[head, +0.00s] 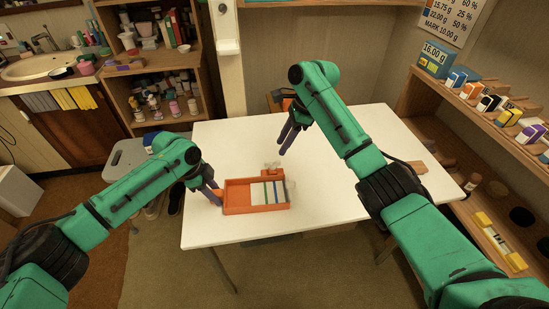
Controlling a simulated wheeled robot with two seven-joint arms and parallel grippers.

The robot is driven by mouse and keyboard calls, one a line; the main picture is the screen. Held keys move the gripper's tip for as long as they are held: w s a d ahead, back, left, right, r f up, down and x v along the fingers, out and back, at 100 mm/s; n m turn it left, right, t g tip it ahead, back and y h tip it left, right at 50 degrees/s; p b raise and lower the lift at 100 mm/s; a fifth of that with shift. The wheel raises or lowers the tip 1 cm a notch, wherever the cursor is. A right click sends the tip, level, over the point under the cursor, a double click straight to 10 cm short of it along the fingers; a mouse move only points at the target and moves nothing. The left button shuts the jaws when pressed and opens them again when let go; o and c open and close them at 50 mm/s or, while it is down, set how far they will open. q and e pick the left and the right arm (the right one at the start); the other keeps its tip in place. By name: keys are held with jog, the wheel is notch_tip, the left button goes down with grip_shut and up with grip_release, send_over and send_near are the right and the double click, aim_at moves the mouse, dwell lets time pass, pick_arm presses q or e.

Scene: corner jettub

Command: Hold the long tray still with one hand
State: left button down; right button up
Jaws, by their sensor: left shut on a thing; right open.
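The long tray (238,208) is orange and lies on the white table (325,200) near its front left. It holds a white insert with green and blue stripes. A small orange piece (270,173) with something clear on it stands at the tray's far edge. My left gripper (216,198) is at the tray's left end and is shut on it. Its fingertips are small in the picture. My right gripper (287,140) is open and empty above the far part of the table, away from the tray.
A wooden shelf (440,100) with small boxes runs along the right side. A flat brown piece (417,167) lies at the table's right edge. A grey stool (125,155) stands left of the table. The table's middle is clear.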

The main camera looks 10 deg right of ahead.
aim_at(272, 162)
jog(key=x, duration=0.7)
jog(key=shift+f, duration=0.2)
grip_shut()
jog(key=shift+w, duration=0.1)
